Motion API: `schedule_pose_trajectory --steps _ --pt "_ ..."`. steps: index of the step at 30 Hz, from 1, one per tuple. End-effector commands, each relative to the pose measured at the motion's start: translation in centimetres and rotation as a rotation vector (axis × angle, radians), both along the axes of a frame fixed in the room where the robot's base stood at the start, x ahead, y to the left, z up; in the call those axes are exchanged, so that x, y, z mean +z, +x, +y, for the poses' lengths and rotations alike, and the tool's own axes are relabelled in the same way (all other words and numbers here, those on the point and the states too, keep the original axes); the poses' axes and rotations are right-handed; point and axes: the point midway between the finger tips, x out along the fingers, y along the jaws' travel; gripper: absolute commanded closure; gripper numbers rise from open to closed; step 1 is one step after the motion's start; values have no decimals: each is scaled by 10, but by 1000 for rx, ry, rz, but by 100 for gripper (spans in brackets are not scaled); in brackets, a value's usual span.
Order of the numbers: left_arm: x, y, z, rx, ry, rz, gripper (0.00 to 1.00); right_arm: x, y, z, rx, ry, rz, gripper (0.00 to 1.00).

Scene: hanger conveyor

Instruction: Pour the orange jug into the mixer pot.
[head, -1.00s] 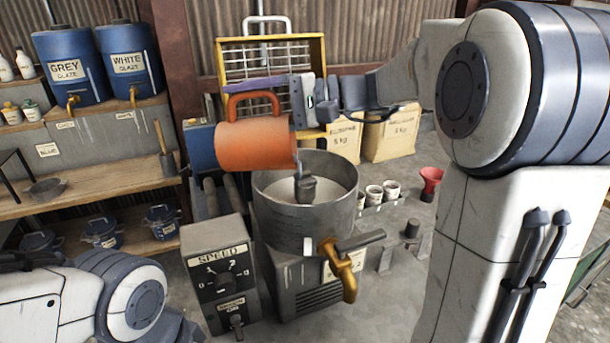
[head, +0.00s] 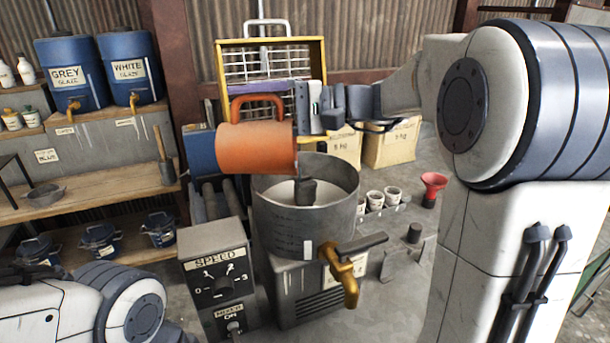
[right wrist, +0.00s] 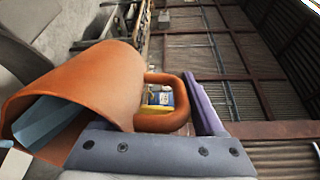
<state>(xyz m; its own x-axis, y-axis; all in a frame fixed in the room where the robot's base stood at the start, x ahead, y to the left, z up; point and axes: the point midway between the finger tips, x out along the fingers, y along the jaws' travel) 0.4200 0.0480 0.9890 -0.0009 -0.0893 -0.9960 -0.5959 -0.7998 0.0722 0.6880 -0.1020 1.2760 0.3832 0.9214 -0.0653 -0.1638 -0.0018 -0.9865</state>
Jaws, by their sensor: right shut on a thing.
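The orange jug (head: 256,148) lies on its side in the air, handle up. Its mouth faces right, over the left part of the mixer pot (head: 305,230). The pot is a grey metal drum with pale contents and a dark stirrer (head: 306,192). My right gripper (head: 270,92) comes from the right and is shut on the jug near its handle; the exact grip is partly hidden. In the right wrist view the jug (right wrist: 95,85) fills the left, and a blue shape (right wrist: 50,120) shows at its mouth; I cannot tell what it is. My left gripper is out of view.
A speed control box (head: 216,270) stands left of the pot, and a brass tap (head: 345,270) sticks out at its front. Small white cups (head: 375,197) and a red funnel (head: 432,187) are to the right. Blue glaze barrels (head: 70,75) stand on the left shelf.

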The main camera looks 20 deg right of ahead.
Motion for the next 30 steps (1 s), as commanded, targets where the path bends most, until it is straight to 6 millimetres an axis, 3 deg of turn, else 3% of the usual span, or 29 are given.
schedule_pose_trajectory --steps 30 --pt "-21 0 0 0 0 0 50 0 -4 -9 0 85 -35 100"
